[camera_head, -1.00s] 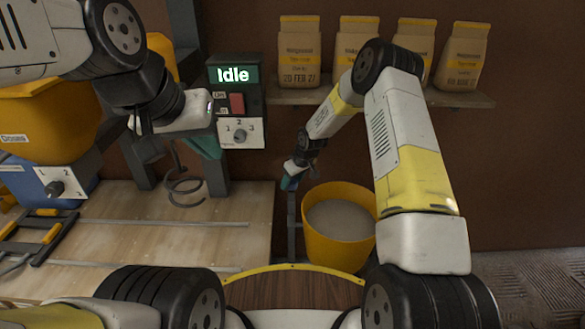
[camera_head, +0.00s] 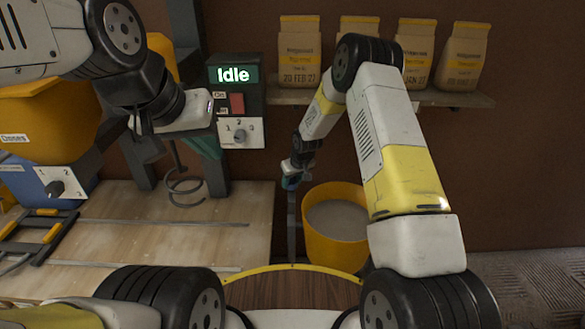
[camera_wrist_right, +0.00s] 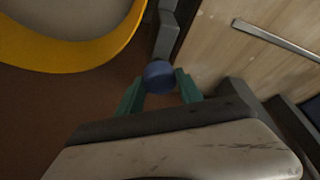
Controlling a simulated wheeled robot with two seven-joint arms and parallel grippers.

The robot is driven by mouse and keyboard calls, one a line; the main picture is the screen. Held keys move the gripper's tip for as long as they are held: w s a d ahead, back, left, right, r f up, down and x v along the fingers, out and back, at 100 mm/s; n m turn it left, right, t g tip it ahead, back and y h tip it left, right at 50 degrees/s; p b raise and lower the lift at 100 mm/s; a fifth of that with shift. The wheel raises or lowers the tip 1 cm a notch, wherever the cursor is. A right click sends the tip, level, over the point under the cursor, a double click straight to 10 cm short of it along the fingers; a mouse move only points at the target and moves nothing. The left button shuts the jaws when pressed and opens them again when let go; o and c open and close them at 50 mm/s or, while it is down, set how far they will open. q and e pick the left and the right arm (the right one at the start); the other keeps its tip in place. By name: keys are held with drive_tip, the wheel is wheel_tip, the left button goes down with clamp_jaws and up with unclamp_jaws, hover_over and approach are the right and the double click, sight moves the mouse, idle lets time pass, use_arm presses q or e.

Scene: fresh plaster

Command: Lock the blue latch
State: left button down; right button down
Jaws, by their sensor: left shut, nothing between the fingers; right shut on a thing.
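The blue latch shows as a round blue knob (camera_wrist_right: 160,76) in the right wrist view, between the two teal fingertips of my right gripper (camera_wrist_right: 161,86). The fingers are shut on it. In the head view my right gripper (camera_head: 291,180) is at the top of a dark upright post, just left of the yellow bucket, and largely covers the knob. My left gripper (camera_head: 207,146) is shut and empty, in front of the control box's left side; its teal fingers are partly hidden by its own white body.
A yellow bucket (camera_head: 337,249) of grey material stands right beside the post. A dark control box (camera_head: 254,95) reads "Idle". A mixing whisk (camera_head: 185,187) hangs over the wooden board (camera_head: 150,240). Several paper bags (camera_head: 299,55) stand on the shelf (camera_head: 470,100). A yellow hopper (camera_head: 45,125) is at left.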

drive_tip(key=m, duration=0.1)
drive_tip(key=m+h, duration=0.1)
drive_tip(key=m, duration=0.2)
drive_tip(key=shift+a+t+h, duration=0.25)
drive_tip(key=shift+t+h, duration=0.05)
drive_tip(key=shift+h, duration=0.1)
drive_tip(key=shift+m+h, duration=0.7)
drive_tip(key=shift+m, duration=1.4)
drive_tip(key=shift+s, duration=0.1)
drive_tip(key=c, duration=0.8)
unclamp_jaws()
drive_tip(key=shift+o, duration=0.2)
drive_tip(key=v, duration=0.7)
drive_tip(key=shift+r, duration=0.35)
